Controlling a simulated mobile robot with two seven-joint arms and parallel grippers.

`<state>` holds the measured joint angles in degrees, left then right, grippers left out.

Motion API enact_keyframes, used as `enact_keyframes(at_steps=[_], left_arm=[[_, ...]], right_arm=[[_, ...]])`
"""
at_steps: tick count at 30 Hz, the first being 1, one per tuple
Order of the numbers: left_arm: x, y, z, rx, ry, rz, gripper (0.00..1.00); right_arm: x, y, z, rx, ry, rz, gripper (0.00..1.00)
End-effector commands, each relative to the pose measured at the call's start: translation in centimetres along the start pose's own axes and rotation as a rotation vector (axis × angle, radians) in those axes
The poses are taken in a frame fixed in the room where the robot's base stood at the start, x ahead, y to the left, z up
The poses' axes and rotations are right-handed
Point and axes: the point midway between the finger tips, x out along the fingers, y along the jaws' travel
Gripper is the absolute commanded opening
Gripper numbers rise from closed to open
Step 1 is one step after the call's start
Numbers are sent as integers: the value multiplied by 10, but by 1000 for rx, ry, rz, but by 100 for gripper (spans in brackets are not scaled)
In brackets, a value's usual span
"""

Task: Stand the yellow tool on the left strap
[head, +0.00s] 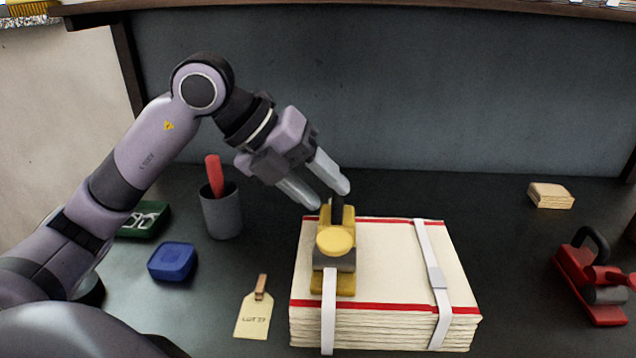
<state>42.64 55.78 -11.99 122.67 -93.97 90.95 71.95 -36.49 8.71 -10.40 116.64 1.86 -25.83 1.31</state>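The yellow tool (335,242), with a round yellow top, a grey body and a dark handle at its back, stands upright on the left part of the cream cloth stack (385,265). The white left strap (328,315) runs out from under its front edge and down the stack's front; the tool hides the rest. My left gripper (330,199) is at the back of the tool, close to the dark handle. Its two fingers are apart; I cannot tell whether they touch the handle. My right gripper is not in view.
A second white strap (432,265) with a buckle crosses the stack's right side. Left are a tag (253,315), blue box (172,261), grey cup (222,214) with a red item, and green box (144,220). Right are a red tool (590,280) and small tan stack (550,195).

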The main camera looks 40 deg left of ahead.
Motion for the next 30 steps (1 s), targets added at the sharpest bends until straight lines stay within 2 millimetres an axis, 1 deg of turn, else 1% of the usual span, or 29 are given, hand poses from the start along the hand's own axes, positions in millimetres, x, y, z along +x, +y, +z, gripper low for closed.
enact_keyframes(at_steps=[5, 8, 11, 18, 22, 24, 27, 30], left_arm=[[-1, -1, 0, 0, -2, -2, 45], [-6, -1, 1, -1, -4, -2, 45], [-19, -1, 2, -1, -8, -3, 45], [-71, -1, 2, -1, -9, -2, 45], [-96, -1, 1, -1, -8, -3, 45], [-106, -1, 1, -2, -6, -2, 45], [-116, -1, 1, -2, -5, -2, 45], [-120, -1, 0, -1, -3, -4, 45]], right_arm=[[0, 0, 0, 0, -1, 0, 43], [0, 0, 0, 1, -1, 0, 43], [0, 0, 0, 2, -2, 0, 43], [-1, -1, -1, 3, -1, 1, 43], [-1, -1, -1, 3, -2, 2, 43], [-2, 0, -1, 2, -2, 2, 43], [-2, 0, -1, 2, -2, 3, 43], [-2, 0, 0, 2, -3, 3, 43]])
